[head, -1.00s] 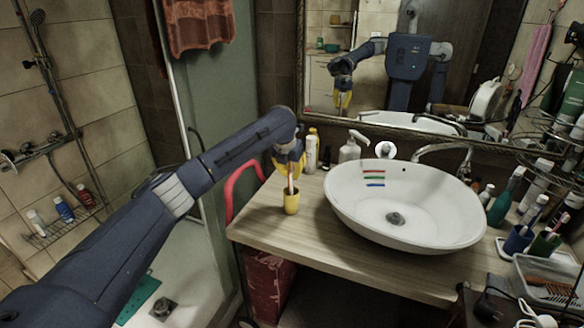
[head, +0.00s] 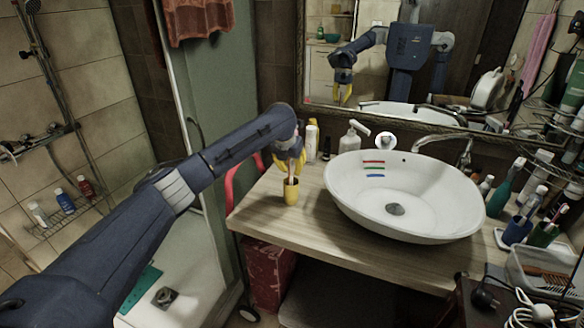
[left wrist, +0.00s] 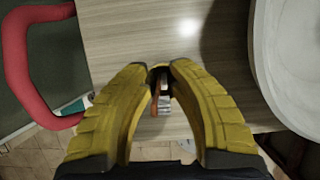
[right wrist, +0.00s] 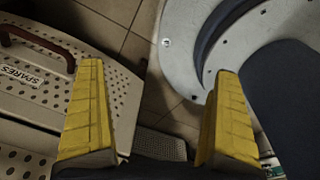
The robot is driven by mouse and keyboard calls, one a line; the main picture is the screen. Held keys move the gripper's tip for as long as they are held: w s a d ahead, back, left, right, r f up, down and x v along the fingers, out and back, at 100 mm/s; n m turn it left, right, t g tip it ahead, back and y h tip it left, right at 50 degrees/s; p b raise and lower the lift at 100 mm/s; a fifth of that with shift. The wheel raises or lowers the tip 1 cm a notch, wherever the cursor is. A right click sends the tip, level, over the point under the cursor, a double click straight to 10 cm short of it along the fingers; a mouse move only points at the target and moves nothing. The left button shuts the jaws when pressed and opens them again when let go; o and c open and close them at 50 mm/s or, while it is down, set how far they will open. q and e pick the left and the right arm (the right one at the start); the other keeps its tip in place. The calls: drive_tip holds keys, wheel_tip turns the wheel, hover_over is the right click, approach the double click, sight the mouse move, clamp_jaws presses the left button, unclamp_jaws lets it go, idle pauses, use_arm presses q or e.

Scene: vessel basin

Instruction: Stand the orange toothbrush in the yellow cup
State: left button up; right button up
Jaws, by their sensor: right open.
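My right gripper (right wrist: 157,68) is open and empty above the floor, away from the counter, and out of the head view.
A white basin (head: 440,215) stands right of the cup. A soap bottle (head: 352,143) and a white bottle (head: 312,140) stand behind. A blue cup (head: 517,230) and a tray (head: 548,272) are at the right. Bare counter (head: 345,235) lies in front of the basin.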

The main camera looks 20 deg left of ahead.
use_arm(q)
drive_tip(key=o, duration=0.3)
drive_tip(key=shift+o, duration=0.2)
drive_tip(key=v, duration=1.2)
idle(0.6)
